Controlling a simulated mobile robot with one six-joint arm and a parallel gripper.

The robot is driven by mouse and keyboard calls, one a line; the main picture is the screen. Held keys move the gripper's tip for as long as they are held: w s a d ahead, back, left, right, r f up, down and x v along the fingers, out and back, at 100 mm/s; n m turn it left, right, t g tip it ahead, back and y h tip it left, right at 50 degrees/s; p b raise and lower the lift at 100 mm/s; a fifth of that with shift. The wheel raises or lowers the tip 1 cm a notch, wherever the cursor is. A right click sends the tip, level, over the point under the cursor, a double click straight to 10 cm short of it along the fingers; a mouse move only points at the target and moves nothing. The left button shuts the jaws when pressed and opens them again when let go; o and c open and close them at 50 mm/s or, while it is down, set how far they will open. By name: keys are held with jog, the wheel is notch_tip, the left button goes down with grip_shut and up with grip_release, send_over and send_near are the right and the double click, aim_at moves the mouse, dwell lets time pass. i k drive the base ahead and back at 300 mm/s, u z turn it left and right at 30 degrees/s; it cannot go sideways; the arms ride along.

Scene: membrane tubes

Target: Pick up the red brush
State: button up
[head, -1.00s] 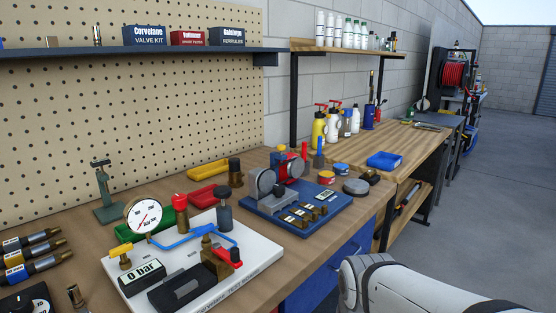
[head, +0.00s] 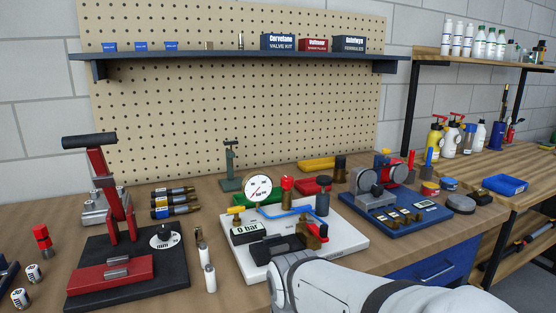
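In the head view, a small upright red item (head: 411,159) stands behind the blue pump tray, beside a similar blue one (head: 428,160); these may be brushes, but they are too small to tell. Another slim red-topped item (head: 510,131) stands by a blue cup (head: 496,136) on the wooden bench at the right, also unclear. My white arm reaches in from the bottom right, its visible end overlapping the front of the white gauge board. My gripper itself does not show.
The white gauge board (head: 352,246), blue pump tray (head: 440,213) and black base with a red lever press (head: 88,243) crowd the bench. A shelf (head: 225,57) hangs on the pegboard. Some bench top is clear at the back.

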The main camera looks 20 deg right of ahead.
aim_at(412, 154)
jog(key=u, duration=1.25)
jog(key=k, duration=0.9)
jog(key=z, duration=1.8)
jog(key=i, duration=0.5)
jog(key=u, duration=0.05)
